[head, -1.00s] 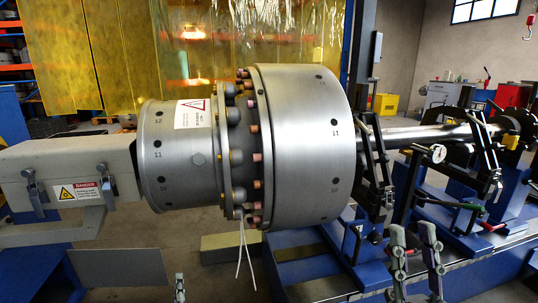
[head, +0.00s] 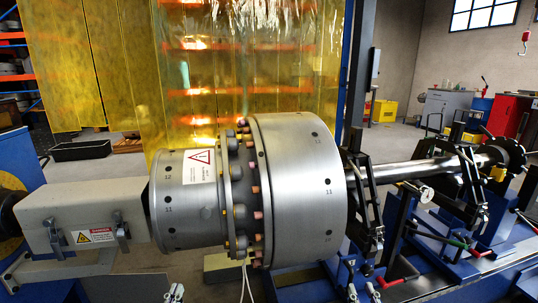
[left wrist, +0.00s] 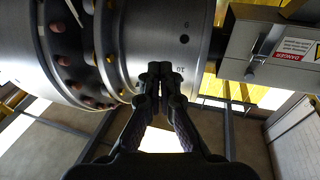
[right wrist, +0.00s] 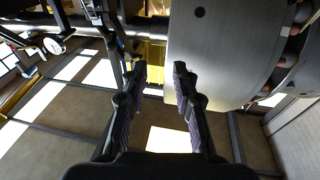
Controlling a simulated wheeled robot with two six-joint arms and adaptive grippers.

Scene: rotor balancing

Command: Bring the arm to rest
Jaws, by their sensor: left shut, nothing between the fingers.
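The large grey metal rotor (head: 297,190) lies horizontally across the middle of the head view, with numbered holes and a ring of bolts. My left gripper (head: 174,294) shows only its tips at the bottom edge, below the rotor's narrower drum (head: 185,220). In the left wrist view its fingers (left wrist: 160,70) are shut together and empty, over the drum in the picture; contact cannot be told. My right gripper (head: 363,292) is at the bottom edge, right of the wide drum. In the right wrist view its fingers (right wrist: 157,72) are apart and empty, beside the drum (right wrist: 225,60).
A grey housing with a danger label (head: 82,212) stands left of the rotor. A shaft (head: 415,169) runs right through black clamp supports (head: 365,205) on a blue stand. A dial gauge (head: 426,194) sits near them. A yellow curtain (head: 240,60) hangs behind.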

